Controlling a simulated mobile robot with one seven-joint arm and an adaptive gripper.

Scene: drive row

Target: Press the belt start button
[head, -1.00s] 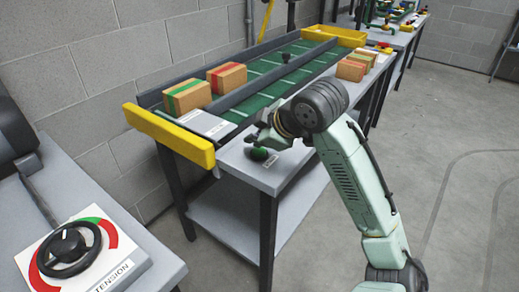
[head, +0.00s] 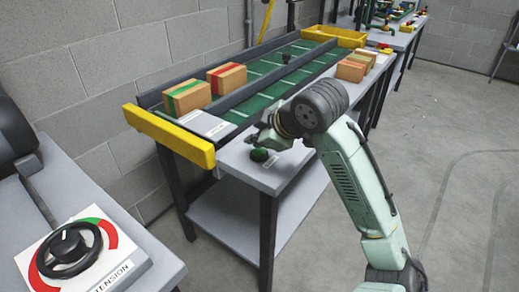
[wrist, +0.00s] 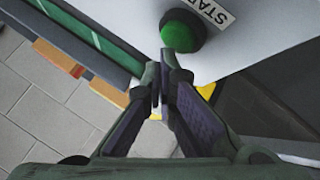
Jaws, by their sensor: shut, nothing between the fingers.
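The green start button (head: 260,155) is a round dome on the near end of the grey belt table. In the wrist view the button (wrist: 183,30) sits in a dark ring, beside a white label reading "STA…" (wrist: 213,8). My gripper (head: 252,138) is above and slightly behind the button in the head view. In the wrist view my gripper's fingertips (wrist: 166,60) are together and empty, at the lower edge of the button. I cannot tell whether they touch it.
The green belt (head: 290,62) carries boxes with green (head: 187,97) and red (head: 227,78) bands. A yellow end bar (head: 168,135) crosses the near end. A tension panel with a black handwheel (head: 68,249) stands at lower left. The floor at right is clear.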

